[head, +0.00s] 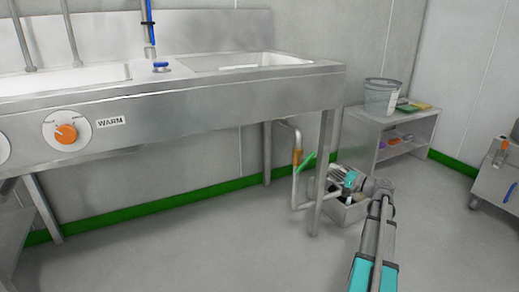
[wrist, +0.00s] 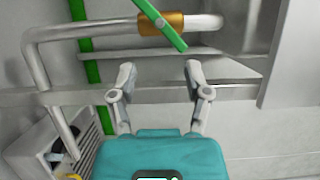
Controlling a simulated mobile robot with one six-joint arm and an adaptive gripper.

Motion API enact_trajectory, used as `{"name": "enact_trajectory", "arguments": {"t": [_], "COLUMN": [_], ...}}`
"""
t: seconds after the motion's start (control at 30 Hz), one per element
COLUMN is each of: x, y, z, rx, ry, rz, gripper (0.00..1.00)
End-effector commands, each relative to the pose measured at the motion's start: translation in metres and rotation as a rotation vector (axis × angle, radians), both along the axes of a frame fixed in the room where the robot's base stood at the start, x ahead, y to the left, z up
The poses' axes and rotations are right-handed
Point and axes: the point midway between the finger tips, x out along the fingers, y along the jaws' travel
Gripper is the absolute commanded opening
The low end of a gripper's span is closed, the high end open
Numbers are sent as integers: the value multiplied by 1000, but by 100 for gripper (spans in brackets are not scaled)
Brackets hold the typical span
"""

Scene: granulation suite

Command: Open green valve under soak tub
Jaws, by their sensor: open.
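The green valve handle (head: 306,162) sits on a brass valve body (head: 297,157) in the drain pipe under the right basin of the steel sink (head: 220,97). In the wrist view the green handle (wrist: 174,34) slants across the brass body (wrist: 153,25), above the fingertips in the picture. My gripper (wrist: 160,72) is open and empty, its fingers spread apart. The handle is not between the fingers, and a gap shows. In the head view my gripper (head: 334,178) is just right of the handle, behind the front sink leg.
The front sink leg (head: 323,170) stands close to my gripper. A grey box (head: 347,215) is on the floor below it. A cart (head: 496,183) is far right. Floor between is clear.

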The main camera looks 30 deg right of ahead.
Motion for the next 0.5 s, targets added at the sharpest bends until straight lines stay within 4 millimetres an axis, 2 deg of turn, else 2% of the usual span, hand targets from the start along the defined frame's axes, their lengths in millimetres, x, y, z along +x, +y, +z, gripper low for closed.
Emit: {"name": "enact_trajectory", "arguments": {"t": [0.17,0.5], "x": [-18,-3], "y": [-7,25], "z": [1,18], "rx": [0,-38], "ry": [1,53], "rz": [0,50], "gripper": [62,62]}}
